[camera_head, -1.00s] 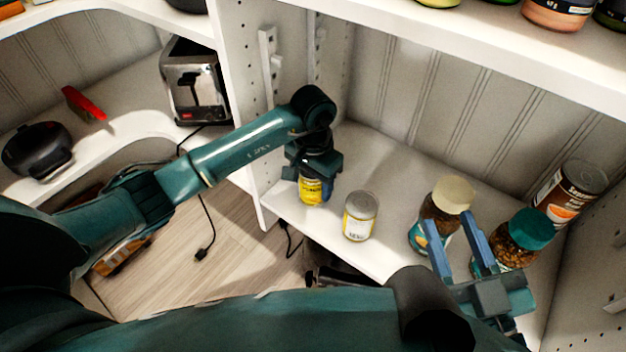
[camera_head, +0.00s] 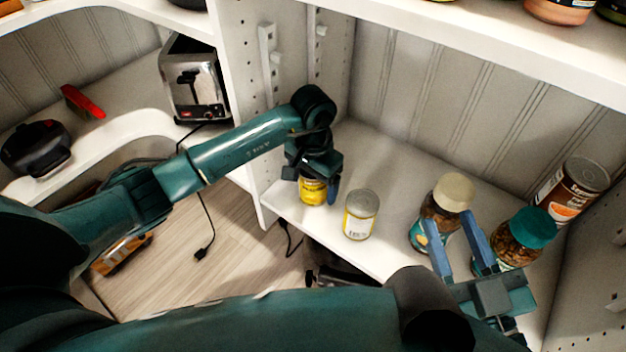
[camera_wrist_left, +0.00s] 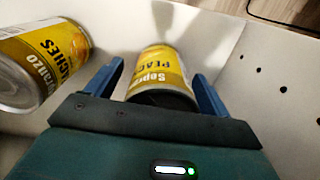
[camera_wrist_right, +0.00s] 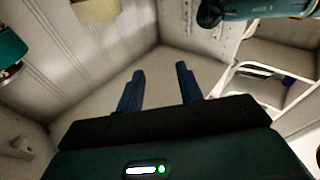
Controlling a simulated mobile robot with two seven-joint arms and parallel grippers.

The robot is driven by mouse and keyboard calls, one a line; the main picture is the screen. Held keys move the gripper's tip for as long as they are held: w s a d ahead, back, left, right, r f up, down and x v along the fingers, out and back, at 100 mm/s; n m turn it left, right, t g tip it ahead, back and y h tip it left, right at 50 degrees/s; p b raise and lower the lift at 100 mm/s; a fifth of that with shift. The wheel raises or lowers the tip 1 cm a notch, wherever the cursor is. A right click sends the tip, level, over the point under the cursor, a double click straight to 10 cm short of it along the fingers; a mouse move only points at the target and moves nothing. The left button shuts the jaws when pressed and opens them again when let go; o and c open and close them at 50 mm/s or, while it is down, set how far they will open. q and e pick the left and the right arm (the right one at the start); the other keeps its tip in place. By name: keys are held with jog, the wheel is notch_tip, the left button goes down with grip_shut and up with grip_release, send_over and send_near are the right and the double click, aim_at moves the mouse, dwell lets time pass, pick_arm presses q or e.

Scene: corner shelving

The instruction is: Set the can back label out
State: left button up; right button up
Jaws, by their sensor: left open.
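A yellow-labelled can (camera_head: 313,192) stands at the left front of the white shelf. My left gripper (camera_head: 319,180) reaches down over it and partly hides it. In the left wrist view the can (camera_wrist_left: 163,70) is between the open blue fingers (camera_wrist_left: 160,82), with gaps at both sides; its printed name, ending in "PEACHES", faces that camera. A second can (camera_head: 360,216) stands to the right, and shows a yellow peaches label in the left wrist view (camera_wrist_left: 40,62). My right gripper (camera_head: 452,222) is open and empty in front of the jars.
A cream-lidded jar (camera_head: 453,192), a teal-lidded jar (camera_head: 524,238) and a brown can (camera_head: 574,190) stand at the right. The shelf's side panel (camera_head: 262,120) is close to my left gripper. A toaster (camera_head: 194,80) is farther left.

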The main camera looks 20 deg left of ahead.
pick_arm(q)
notch_tip(320, 180, up, 7)
jog(key=shift+w+f+p, duration=0.15)
jog(key=shift+f+p, duration=0.05)
jog(key=shift+p, duration=0.75)
notch_tip(320, 180, up, 6)
jog(key=shift+f+p, duration=0.2)
jog(key=shift+p, duration=0.55)
jog(key=shift+r, duration=0.45)
pick_arm(e)
jog(key=shift+s+d+r+n+h, duration=0.2)
jog(key=shift+d+n+h, duration=0.1)
jog(key=shift+n, duration=0.2)
pick_arm(q)
jog(key=shift+s, duration=0.25)
